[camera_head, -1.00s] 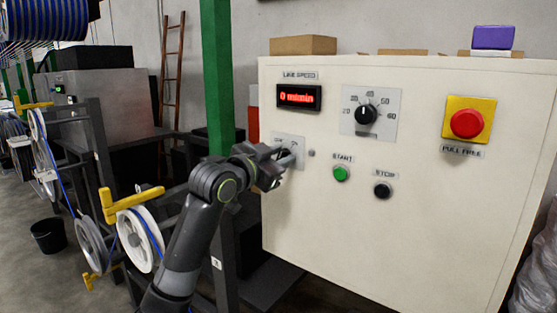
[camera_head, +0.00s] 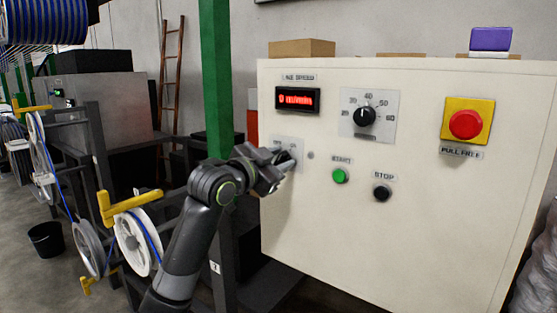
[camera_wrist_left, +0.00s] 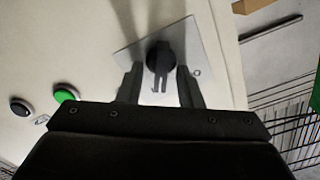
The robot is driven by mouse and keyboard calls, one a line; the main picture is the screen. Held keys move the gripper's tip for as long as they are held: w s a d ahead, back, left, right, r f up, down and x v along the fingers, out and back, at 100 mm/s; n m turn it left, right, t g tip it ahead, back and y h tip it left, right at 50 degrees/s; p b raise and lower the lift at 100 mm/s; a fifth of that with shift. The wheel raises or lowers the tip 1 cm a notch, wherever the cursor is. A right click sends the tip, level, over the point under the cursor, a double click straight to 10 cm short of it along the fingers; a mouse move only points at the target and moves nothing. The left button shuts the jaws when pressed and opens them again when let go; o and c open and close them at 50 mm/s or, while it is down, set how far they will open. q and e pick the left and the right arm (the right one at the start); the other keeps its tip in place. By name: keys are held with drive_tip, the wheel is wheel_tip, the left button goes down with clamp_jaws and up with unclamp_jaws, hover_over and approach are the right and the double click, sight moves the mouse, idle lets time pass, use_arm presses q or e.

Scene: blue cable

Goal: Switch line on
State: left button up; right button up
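A cream control cabinet (camera_head: 320,220) fills the right of the head view. My left gripper (camera_head: 288,158) is at the small grey plate (camera_head: 290,143) on its left side. In the left wrist view, a black rotary knob (camera_wrist_left: 160,57) sits on that plate. The open fingers of my left gripper (camera_wrist_left: 160,72) are on either side of the knob's lower part, with small gaps visible. In the head view the gripper hides the knob. The line speed display (camera_head: 297,99) is lit red and reads 0 m/min. My right gripper is not in view.
The cabinet also bears a speed dial (camera_head: 365,116), a green start button (camera_head: 340,176), a black stop button (camera_head: 382,192) and a red emergency button (camera_head: 465,124). A green post (camera_head: 216,80) and cable reels (camera_head: 138,240) stand left of the cabinet.

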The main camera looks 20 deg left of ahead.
use_arm(q)
drive_tip(key=shift+s+a+b, duration=0.25)
drive_tip(key=shift+s+b, duration=0.1)
drive_tip(key=shift+s, duration=0.25)
drive_tip(key=b+v, duration=0.5)
drive_tip(key=v, duration=1.1)
drive_tip(key=shift+s, duration=0.1)
